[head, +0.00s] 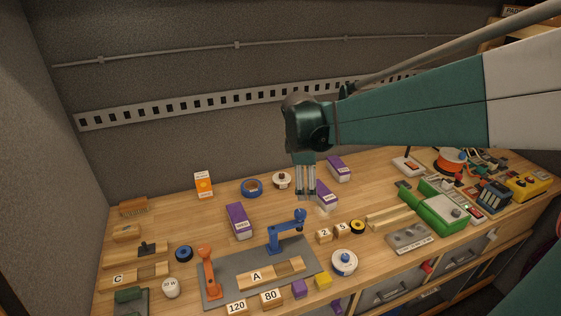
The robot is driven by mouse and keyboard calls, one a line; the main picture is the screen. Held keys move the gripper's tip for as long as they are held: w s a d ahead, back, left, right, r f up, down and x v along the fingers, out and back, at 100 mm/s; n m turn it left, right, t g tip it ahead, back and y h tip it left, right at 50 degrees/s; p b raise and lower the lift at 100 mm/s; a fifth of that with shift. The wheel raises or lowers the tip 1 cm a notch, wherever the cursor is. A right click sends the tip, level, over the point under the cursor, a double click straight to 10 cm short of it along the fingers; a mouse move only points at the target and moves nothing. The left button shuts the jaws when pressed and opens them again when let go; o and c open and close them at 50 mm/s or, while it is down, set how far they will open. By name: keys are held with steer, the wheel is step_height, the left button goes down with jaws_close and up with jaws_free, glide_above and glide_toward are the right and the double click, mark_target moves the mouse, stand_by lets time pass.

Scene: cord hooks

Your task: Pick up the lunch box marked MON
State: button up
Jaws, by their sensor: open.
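My gripper (306,193) points down over the back middle of the bench, its fingers apart and empty. Its fingertips are close beside a purple box (328,197) with a pale label, partly hidden by the fingers; I cannot tell if they touch. A second purple box (339,168) lies behind it to the right. A third purple box (239,221) lies to the left, nearer the front. Their labels are too small to read, so I cannot tell which, if any, is the lunch box marked MON.
An orange and white box (203,184), blue tape roll (252,188) and white round spool (282,180) stand at the back. A blue clamp-like tool (287,232) rises in front of my gripper. A green case (438,206) is right. Bare wood lies around the left purple box.

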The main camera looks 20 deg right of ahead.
steer(key=w+d+f+n+g+h+p, duration=0.1)
steer(key=w+d+f+n+g+p, duration=0.1)
steer(key=w+d+f+n+p, duration=0.6)
steer(key=m+b, duration=0.1)
steer(key=b, duration=0.1)
glide_toward(322, 190)
steer(key=shift+w+d+f+g+h, duration=0.15)
steer(key=shift+d+f, duration=0.05)
steer(key=shift+f, duration=0.35)
steer(key=shift+w+d+f+g+h, duration=0.15)
steer(key=shift+w+f, duration=0.05)
steer(key=shift+f, duration=0.85)
steer(key=shift+f, duration=0.1)
steer(key=shift+x, duration=1.2)
steer(key=shift+d+f, duration=0.1)
steer(key=shift+p+x, duration=0.5)
steer(key=shift+x, duration=1.95)
